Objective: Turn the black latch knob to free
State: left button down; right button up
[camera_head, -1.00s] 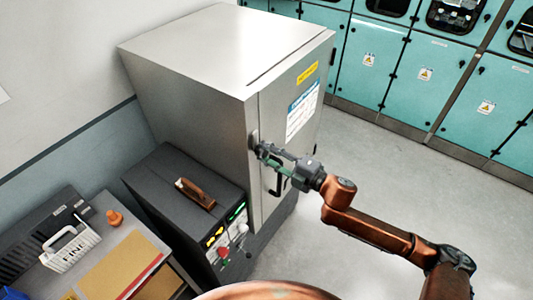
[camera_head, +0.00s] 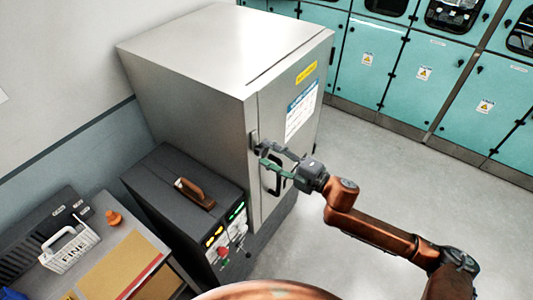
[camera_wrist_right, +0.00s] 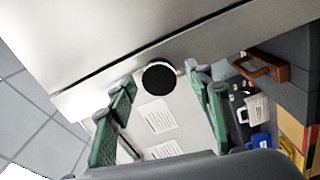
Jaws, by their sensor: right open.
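The black latch knob (camera_wrist_right: 159,76) is round and shows in the right wrist view on the pale cabinet front, between my fingers. My right gripper (camera_wrist_right: 160,80) is open, with one green-padded finger on each side of the knob and visible gaps to it. In the head view my right gripper (camera_head: 262,153) is at the left edge of the cabinet door (camera_head: 268,118). There the fingers partly hide the latch, so the knob's turn cannot be read. My left gripper is not in view.
A black door handle (camera_head: 273,182) is just below my right gripper. A dark unit (camera_head: 170,175) with lit buttons and a brown handle stands left of the cabinet. A bench with a white basket (camera_head: 70,250) is at lower left. The floor at right is clear.

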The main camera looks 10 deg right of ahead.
jog(key=v, duration=1.1)
